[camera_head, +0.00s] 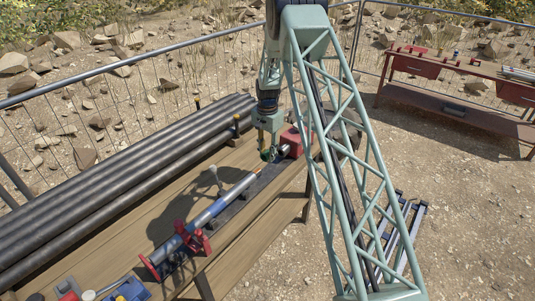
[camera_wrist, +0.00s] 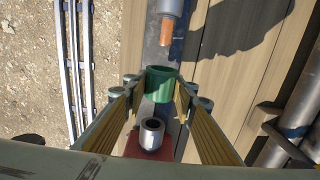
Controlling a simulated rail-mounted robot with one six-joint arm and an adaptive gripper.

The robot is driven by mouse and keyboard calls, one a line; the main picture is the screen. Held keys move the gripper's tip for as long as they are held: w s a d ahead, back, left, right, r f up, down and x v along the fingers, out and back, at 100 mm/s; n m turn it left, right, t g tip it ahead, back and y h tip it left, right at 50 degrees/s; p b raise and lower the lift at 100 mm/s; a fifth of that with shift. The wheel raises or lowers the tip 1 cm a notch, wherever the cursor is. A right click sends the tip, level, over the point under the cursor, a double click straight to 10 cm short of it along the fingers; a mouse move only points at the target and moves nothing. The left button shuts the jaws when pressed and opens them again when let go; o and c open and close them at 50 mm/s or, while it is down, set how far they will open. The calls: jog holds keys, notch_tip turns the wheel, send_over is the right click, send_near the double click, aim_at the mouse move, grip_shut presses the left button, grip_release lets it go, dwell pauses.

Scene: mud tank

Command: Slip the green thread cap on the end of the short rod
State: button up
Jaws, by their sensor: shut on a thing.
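The green thread cap (camera_wrist: 160,84) is between the two fingers of my gripper (camera_wrist: 161,90) in the wrist view. In the head view my gripper (camera_head: 268,148) is low over the bench, with the cap (camera_head: 267,155) partly hidden at its tips. A short grey hollow rod end (camera_wrist: 152,134) sticks out of a red block, nearer than the cap in the wrist picture. A longer grey rod (camera_wrist: 172,7) with a copper threaded end (camera_wrist: 166,34) lies on the opposite side. The cap appears between these two ends, with a visible gap to the copper end; contact with the short rod cannot be told.
The red block (camera_head: 292,141) stands at the far end of the dark rail. A red clamp stand (camera_head: 192,238) holds the long rod. Large dark pipes (camera_head: 130,145) lie along the bench's left side. A red table (camera_head: 460,108) stands at the back right.

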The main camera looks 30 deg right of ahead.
aim_at(259, 169)
jog(key=shift+s+a+f+b, duration=0.1)
jog(key=shift+a+f+b, duration=0.1)
jog(key=shift+f, duration=0.85)
jog(key=shift+s+a+f+b, duration=0.1)
jog(key=shift+f+b, duration=0.1)
jog(key=shift+f, duration=0.8)
jog(key=shift+s+a+f+b, duration=0.1)
jog(key=shift+a+f+b, duration=0.2)
jog(key=shift+f+b, duration=0.4)
jog(key=shift+f, duration=0.15)
jog(key=shift+f+b, duration=0.1)
jog(key=shift+b, duration=0.25)
jog(key=shift+s+a+b, duration=0.15)
jog(key=shift+s+a, duration=0.2)
jog(key=shift+a, duration=0.45)
jog(key=shift+s+a+b, duration=0.2)
jog(key=shift+s+a, duration=0.15)
jog(key=shift+a, duration=0.4)
jog(key=shift+s+a+b, duration=0.15)
jog(key=shift+s+a, duration=0.2)
jog(key=shift+a, duration=0.45)
dwell(0.9)
jog(key=o, duration=0.8)
jog(key=shift+r, duration=0.2)
notch_tip(259, 169, up, 12)
jog(key=shift+f, duration=0.15)
dwell(0.3)
